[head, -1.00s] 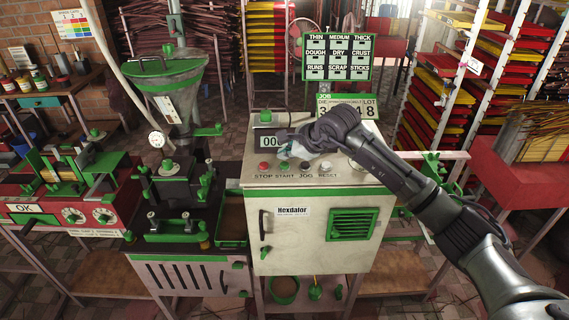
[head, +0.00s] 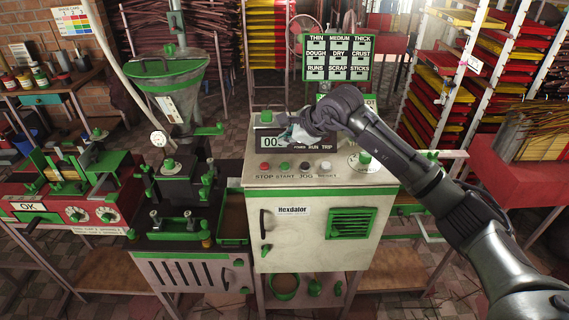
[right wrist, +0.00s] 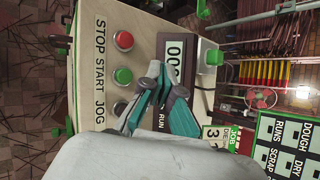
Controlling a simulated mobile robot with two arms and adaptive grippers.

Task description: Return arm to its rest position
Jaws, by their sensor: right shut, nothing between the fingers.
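My right arm (head: 405,165) reaches in from the lower right of the head view. My right gripper (head: 290,135) is above the back of the control cabinet top (head: 250,178), in front of its counter display (head: 271,143). In the right wrist view the gripper's teal-and-grey fingers (right wrist: 165,100) are together and empty, and they cover part of the display (right wrist: 174,62). The red stop button (right wrist: 124,40), green start button (right wrist: 123,76) and dark jog button (right wrist: 120,108) are beside the fingers, apart from them. My left gripper is not in view.
The extruder with its green hopper (head: 165,85) stands left of the cabinet. A green-framed label board (head: 336,58) and a job sign stand behind it. Drying racks (head: 440,100) fill the right back. A red-based machine (head: 75,205) is at the far left.

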